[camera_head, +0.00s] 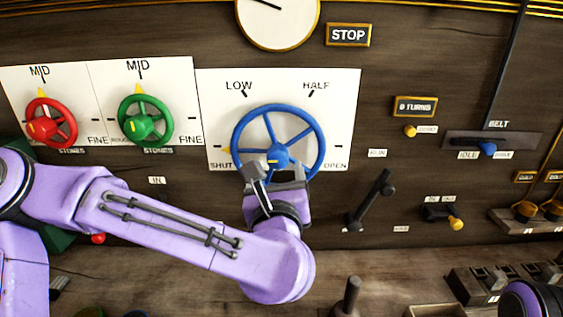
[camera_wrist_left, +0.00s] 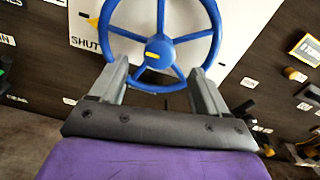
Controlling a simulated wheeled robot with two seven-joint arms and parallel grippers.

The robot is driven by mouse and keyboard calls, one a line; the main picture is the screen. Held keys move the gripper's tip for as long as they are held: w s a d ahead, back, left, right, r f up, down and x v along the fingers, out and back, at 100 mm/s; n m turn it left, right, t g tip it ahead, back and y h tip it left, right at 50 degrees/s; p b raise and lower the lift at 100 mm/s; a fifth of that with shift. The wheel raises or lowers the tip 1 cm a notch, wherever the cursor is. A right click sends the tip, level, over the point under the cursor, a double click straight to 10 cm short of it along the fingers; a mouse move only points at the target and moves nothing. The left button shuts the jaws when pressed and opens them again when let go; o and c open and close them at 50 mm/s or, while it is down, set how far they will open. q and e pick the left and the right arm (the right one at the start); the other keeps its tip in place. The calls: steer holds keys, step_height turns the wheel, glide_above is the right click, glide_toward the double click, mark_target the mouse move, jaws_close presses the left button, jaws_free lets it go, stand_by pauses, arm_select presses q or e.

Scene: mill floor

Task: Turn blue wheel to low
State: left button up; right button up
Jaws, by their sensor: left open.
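The blue wheel (camera_head: 278,110) is a spoked ring with a blue hub, mounted on a white plate (camera_head: 345,100). The plate is marked SHUT, LOW, HALF and OPEN. A yellow pointer (camera_head: 226,150) at the wheel's left rim sits by SHUT; it also shows in the left wrist view (camera_wrist_left: 92,22). My left gripper (camera_head: 279,173) is open in front of the wheel's lower part, below the hub. In the left wrist view its fingers (camera_wrist_left: 158,78) stand apart on either side of the lower rim. I cannot tell whether they touch it. My right gripper is not in view.
A red wheel (camera_head: 51,123) and a green wheel (camera_head: 145,119) are to the left. A dark lever (camera_head: 371,200) stands close to the right of my left gripper. A belt slider (camera_head: 487,149) and a yellow-knobbed lever (camera_head: 455,223) are further right. A bench runs below.

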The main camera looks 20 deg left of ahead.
mark_target(277, 159)
arm_select(q)
steer(key=p+x, duration=0.4)
steer(key=x, duration=0.6)
steer(key=shift+f+p, duration=0.15)
steer(key=shift+p, duration=0.25)
steer(key=shift+w+a+f, duration=0.1)
steer(key=shift+w+f, duration=0.1)
steer(key=shift+w, duration=0.4)
steer(key=c, duration=1)
